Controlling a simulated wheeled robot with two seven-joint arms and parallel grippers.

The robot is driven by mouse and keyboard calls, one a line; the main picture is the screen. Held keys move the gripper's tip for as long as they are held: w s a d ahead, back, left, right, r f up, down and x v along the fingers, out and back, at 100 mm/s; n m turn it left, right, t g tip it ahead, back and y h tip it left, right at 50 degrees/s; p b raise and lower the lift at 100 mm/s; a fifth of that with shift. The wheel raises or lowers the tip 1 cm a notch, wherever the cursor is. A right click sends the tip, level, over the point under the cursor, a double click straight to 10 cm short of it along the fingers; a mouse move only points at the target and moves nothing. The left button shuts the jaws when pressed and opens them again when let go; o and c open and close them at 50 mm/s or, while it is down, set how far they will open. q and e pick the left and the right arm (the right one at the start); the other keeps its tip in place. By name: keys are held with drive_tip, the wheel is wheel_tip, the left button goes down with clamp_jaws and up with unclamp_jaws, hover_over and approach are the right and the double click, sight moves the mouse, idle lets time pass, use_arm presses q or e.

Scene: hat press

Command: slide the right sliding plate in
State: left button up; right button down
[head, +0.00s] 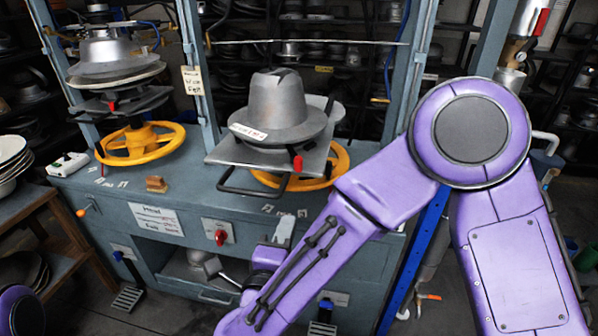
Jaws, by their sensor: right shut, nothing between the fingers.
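The right sliding plate (224,152) is a grey slab under a hat-shaped metal form (277,108) on the right side of the press. It juts out toward me over the front of the bench. A black bar handle (250,192) hangs at its front, and a red knob (297,163) sits by its right front corner. My right gripper (284,230) is small and partly hidden by my forearm. It is shut and empty, in front of the bench, below the plate and apart from it. My left gripper is out of the picture.
Yellow handwheels (140,143) (335,165) sit under both stations. The left station carries another metal form (103,50). Blue-grey uprights (196,70) frame the press. A wooden block (156,184) lies on the bench. A wooden side table (20,208) holds stacked plates at left.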

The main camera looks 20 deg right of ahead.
drive_tip(key=p+x, duration=0.6)
drive_tip(key=x, duration=0.8)
drive_tip(key=shift+f, duration=0.1)
